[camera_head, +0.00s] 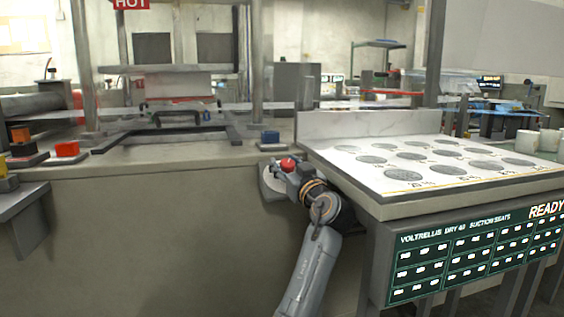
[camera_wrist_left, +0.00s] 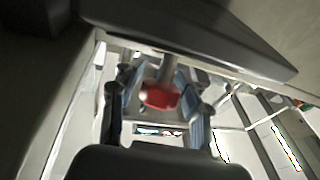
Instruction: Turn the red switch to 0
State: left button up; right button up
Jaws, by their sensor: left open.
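The red switch (camera_head: 288,165) is a round red knob at the front face of the bench, just left of the white-topped table. In the left wrist view the red knob (camera_wrist_left: 160,96) sits on a grey stem, between the two blue-padded fingers. My left gripper (camera_head: 281,171) is open at the switch, with a finger to each side of the knob. Whether either finger touches it I cannot tell. The switch's markings are hidden or too small to read. My right gripper is in neither view.
The white table (camera_head: 350,180) with grey round discs stands close to the right of my left arm. Free floor space is hardly visible.

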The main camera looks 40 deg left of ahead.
pick_arm(q)
jog(key=v, duration=0.9)
jog(key=shift+s+d, duration=0.25)
jog(key=shift+d, duration=0.1)
